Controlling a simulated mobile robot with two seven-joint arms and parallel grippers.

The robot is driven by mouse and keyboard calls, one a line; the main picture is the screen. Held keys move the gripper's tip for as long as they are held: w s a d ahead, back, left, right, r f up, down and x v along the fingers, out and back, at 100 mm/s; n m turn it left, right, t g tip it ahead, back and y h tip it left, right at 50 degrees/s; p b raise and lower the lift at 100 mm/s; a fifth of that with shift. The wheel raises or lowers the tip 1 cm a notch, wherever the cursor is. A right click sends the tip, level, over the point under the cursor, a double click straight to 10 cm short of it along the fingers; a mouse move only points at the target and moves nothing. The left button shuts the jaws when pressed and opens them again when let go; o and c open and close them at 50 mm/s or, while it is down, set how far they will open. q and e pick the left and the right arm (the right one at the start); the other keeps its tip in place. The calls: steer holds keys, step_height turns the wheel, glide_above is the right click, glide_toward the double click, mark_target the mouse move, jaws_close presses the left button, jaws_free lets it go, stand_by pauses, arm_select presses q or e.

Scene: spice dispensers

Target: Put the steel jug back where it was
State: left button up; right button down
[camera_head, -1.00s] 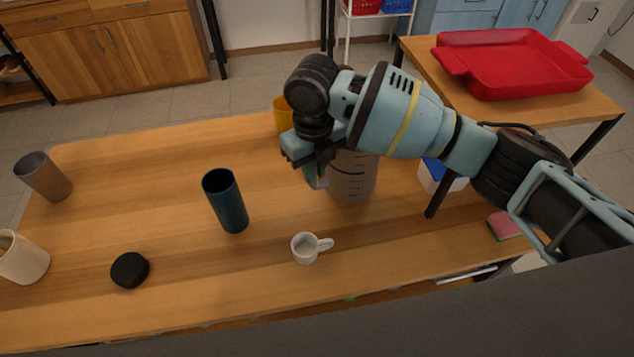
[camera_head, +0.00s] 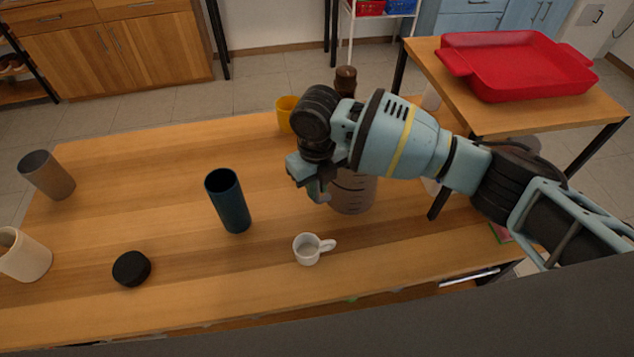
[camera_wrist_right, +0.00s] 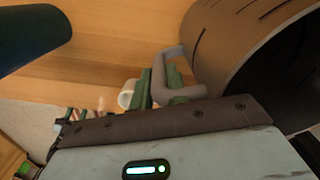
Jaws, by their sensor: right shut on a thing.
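The steel jug (camera_head: 353,192) is a grey-brown cylinder with dark measuring lines, on or just above the wooden table, right of the middle in the head view. My right arm hides its upper part. In the right wrist view the jug (camera_wrist_right: 232,42) fills the upper right, with its handle (camera_wrist_right: 176,68) reaching between my fingers. My right gripper (camera_head: 316,186) is shut on this handle; its green fingertips (camera_wrist_right: 160,85) show in the wrist view. I cannot tell if the jug's base touches the table. My left gripper is not in view.
A white mug (camera_head: 308,249) stands in front of the jug, and a dark teal cylinder (camera_head: 228,202) stands to the left. A yellow cup (camera_head: 286,112) and a brown bottle (camera_head: 345,82) are behind. A side table (camera_head: 490,118) with a red tray (camera_head: 515,66) is at right.

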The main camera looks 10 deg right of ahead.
steer(key=c, duration=1.4)
jaws_free()
steer(key=shift+o, duration=0.2)
steer(key=shift+r, duration=0.1)
step_height(320, 180, up, 12)
steer(key=shift+r, duration=0.1)
